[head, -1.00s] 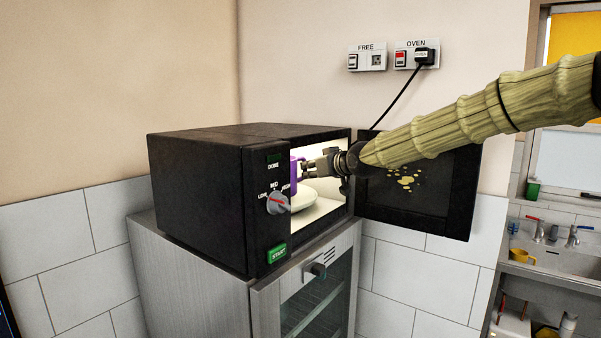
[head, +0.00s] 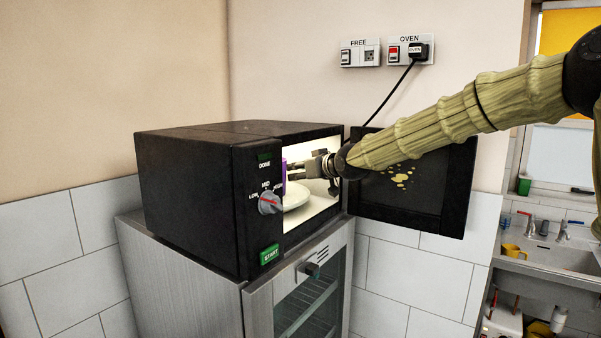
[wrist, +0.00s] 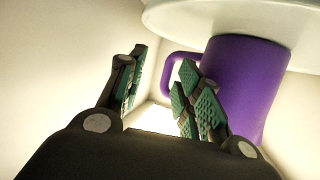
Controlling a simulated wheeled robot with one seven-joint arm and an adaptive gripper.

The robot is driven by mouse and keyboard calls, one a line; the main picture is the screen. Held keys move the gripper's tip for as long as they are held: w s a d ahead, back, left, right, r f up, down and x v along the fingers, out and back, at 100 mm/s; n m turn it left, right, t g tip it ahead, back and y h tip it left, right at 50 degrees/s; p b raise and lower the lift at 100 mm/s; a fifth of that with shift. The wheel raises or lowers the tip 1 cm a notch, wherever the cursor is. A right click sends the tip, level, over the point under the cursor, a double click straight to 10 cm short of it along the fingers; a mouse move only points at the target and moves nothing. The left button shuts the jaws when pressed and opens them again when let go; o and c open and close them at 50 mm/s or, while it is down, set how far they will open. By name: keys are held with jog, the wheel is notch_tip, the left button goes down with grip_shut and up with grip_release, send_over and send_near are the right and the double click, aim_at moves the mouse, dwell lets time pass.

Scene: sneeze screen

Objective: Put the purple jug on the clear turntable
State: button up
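The purple jug (head: 284,176) is inside the lit oven, mostly hidden behind the control panel in the head view. In the wrist view, the jug (wrist: 245,85) meets a pale round disc (wrist: 225,20), which looks like the turntable; that picture appears upside down. In the head view the white disc (head: 295,196) lies below the jug. My gripper (head: 300,169) reaches in through the open doorway. In the wrist view my gripper (wrist: 160,95) has its fingers apart. The right finger overlaps the jug's handle; I cannot tell whether they touch.
The black oven (head: 190,190) stands on a grey metal cabinet (head: 175,280). Its door (head: 440,200) is open to the right, behind my arm. Oven walls surround my gripper closely. Sockets (head: 385,53) are on the wall, and a sink (head: 555,258) is at the far right.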

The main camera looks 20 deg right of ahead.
jog(key=shift+s+r, duration=0.15)
jog(key=shift+s, duration=0.1)
jog(key=shift+s+a+b, duration=0.15)
jog(key=shift+s+b, duration=0.05)
jog(key=shift+b, duration=0.2)
jog(key=b+v, duration=0.4)
jog(key=v, duration=0.7)
jog(key=shift+b, duration=0.4)
